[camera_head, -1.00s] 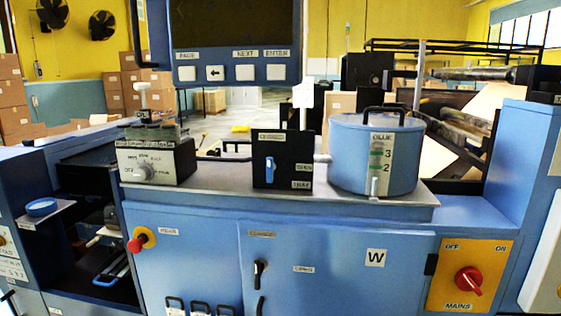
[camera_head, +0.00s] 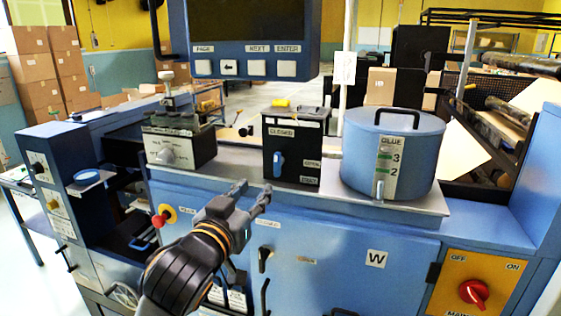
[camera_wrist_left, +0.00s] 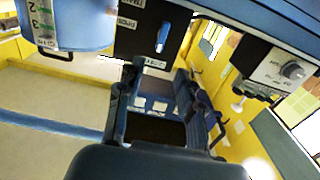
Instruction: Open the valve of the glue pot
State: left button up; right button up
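The glue pot (camera_head: 395,150) is a blue lidded drum with a black handle, standing at the right of the grey counter. Its front strip reads GLUE, 3 and 2. My left gripper (camera_head: 254,188) is open and empty, in front of and below the box, apart from the lever. In the left wrist view the lever (camera_wrist_left: 163,37) lies beyond the fingers and the pot (camera_wrist_left: 85,25) is at upper left. My right gripper is not in view.
A dial box (camera_head: 180,148) stands left on the counter (camera_head: 240,165). A screen panel (camera_head: 245,40) hangs above. A red knob (camera_head: 160,217) sticks out of the cabinet front, and a red mains switch (camera_head: 474,293) is at lower right. The space before the cabinet is free.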

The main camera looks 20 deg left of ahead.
aim_at(276, 164)
pick_arm(q)
jog(key=w+p, duration=0.3)
jog(key=w, duration=1)
jog(key=shift+w+d+f+p, duration=0.1)
jog(key=shift+w+p, duration=0.2)
jog(key=shift+c, duration=0.2)
grip_shut()
